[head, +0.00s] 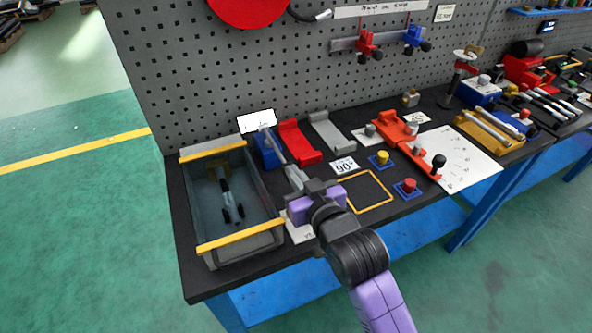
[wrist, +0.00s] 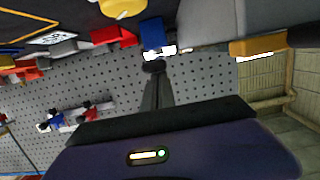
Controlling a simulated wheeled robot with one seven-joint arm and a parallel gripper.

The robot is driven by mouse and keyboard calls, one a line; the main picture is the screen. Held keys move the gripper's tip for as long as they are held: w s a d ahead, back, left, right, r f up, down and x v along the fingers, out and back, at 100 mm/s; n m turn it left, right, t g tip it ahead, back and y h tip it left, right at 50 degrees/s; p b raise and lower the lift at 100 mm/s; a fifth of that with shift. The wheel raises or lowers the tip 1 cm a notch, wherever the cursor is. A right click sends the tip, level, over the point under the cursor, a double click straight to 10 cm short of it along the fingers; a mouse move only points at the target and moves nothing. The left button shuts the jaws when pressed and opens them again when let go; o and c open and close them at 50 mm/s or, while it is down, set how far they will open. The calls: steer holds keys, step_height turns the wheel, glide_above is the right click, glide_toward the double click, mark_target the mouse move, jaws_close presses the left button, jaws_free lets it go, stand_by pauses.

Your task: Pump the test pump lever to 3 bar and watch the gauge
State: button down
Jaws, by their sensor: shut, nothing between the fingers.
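My gripper (head: 266,131) reaches over the bench's left part, its long thin grey fingers shut and empty. The fingertips are in front of a white card, by a blue block (head: 265,150). In the wrist view the shut fingertips (wrist: 154,66) point at the blue block (wrist: 152,36); I cannot tell if they touch it. I cannot clearly identify the test pump, its lever or a gauge dial. A grey open tank (head: 262,205) with yellow end bars stands left of my gripper, with a black-ended tool (head: 226,196) inside. A black-knobbed part (head: 438,161) stands further right.
Red (head: 299,142) and grey (head: 331,131) cradles stand right of the blue block. A perforated panel (head: 200,70) rises behind the bench, with a red disc (head: 250,8) and a hose end (head: 323,15). A yellow outlined square (head: 365,210) is clear.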

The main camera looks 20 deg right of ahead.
steer(key=s+r+b, duration=0.1)
steer(key=s+r, duration=0.2)
steer(key=s, duration=0.7)
steer(key=shift+r, duration=0.2)
stand_by(0.4)
